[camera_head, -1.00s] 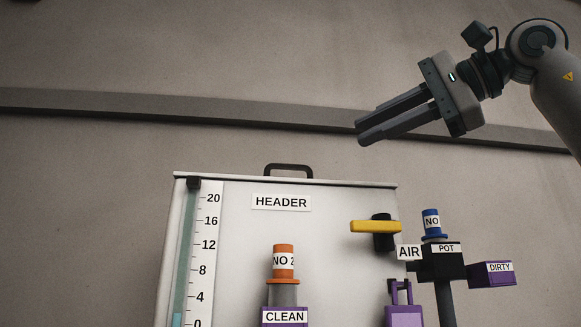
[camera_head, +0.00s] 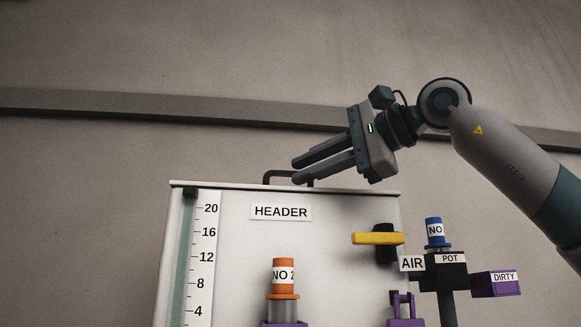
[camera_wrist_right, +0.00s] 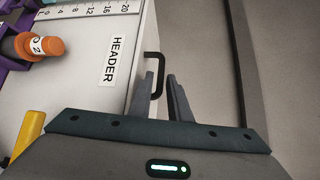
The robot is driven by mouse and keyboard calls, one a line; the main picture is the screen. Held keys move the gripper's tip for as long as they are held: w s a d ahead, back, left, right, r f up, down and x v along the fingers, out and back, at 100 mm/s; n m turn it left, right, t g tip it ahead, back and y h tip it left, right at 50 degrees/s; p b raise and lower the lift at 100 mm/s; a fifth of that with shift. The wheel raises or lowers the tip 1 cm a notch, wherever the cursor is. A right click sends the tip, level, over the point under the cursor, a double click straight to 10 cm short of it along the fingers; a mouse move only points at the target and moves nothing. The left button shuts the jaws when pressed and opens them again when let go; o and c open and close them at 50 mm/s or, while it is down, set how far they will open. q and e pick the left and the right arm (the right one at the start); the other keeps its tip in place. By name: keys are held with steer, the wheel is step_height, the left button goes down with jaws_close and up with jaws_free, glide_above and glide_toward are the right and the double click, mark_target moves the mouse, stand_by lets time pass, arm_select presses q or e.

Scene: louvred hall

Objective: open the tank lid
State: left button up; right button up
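The white tank (camera_head: 340,225) labelled HEADER stands in the lower middle of the head view. Its lid (camera_head: 230,186) is a thin slab lying flat along the top, closed. A black handle (camera_head: 268,177) stands on the lid and also shows in the right wrist view (camera_wrist_right: 154,54). My right gripper (camera_head: 296,171) is open and empty, its fingers pointing left. In the head view its fingertips overlap the handle; in the wrist view (camera_wrist_right: 161,76) they are close by the handle, and contact cannot be told. My left gripper is out of view.
A yellow lever (camera_head: 375,239) sticks out of the tank's front. An orange-capped fitting (camera_head: 283,265) stands before it. At right are a black POT block (camera_head: 445,272), a blue cap (camera_head: 434,227) and a purple DIRTY block (camera_head: 495,285). The wall behind carries a rail (camera_head: 150,108).

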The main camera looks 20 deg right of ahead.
steer(key=shift+p+x, duration=0.45)
steer(key=shift+x, duration=1.6)
jaws_close()
